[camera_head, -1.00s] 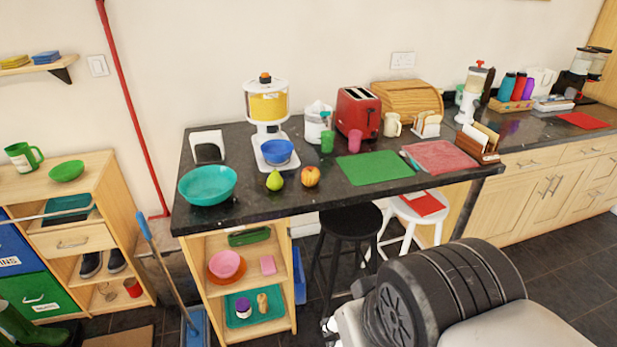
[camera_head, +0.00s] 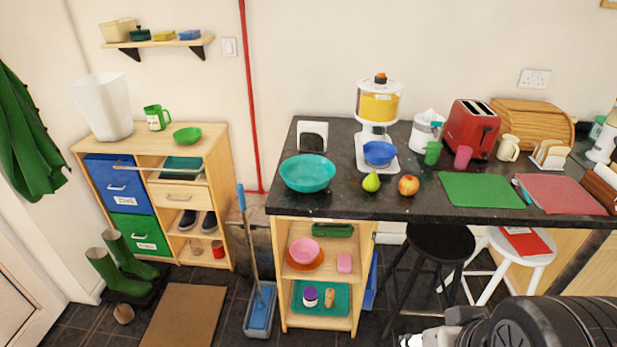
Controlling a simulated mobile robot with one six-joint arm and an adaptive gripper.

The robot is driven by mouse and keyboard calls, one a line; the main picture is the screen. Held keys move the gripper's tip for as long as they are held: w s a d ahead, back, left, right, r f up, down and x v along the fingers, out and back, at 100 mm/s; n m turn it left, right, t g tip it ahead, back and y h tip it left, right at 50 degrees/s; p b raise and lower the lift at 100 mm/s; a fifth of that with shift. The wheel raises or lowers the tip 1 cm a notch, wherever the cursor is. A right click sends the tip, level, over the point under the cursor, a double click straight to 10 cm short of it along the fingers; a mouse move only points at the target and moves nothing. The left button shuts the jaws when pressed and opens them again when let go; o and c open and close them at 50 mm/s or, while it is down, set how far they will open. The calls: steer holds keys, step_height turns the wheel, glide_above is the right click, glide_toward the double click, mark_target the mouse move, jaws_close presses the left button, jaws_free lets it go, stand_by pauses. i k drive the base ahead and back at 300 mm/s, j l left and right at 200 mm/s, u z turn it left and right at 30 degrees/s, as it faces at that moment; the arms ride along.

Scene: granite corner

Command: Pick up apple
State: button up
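The apple (camera_head: 408,185) is red and yellow. It sits on the dark granite counter (camera_head: 345,207), near its front edge. A green pear (camera_head: 371,182) stands just left of it, with a small gap. The apple is in plain view, with nothing over it. Part of my arm shows at the bottom right, well below and in front of the counter. A small grey and black piece beside it is cut off by the bottom edge. I cannot tell whether that piece is my gripper, and no fingertips can be made out.
A blue bowl (camera_head: 379,153) on a juice dispenser's base stands behind the fruit. A teal bowl (camera_head: 307,173) is to the left, a green mat (camera_head: 480,190) to the right. A black stool (camera_head: 441,243) stands in front below. Bare counter lies before the apple.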

mark_target(409, 185)
steer(key=i+l+u, duration=0.2)
steer(key=i+l, duration=0.25)
steer(key=i+l+u, duration=0.2)
steer(key=i+l, duration=0.35)
steer(key=i+l+u, duration=0.2)
steer(key=i+l, duration=0.25)
steer(key=l, duration=0.25)
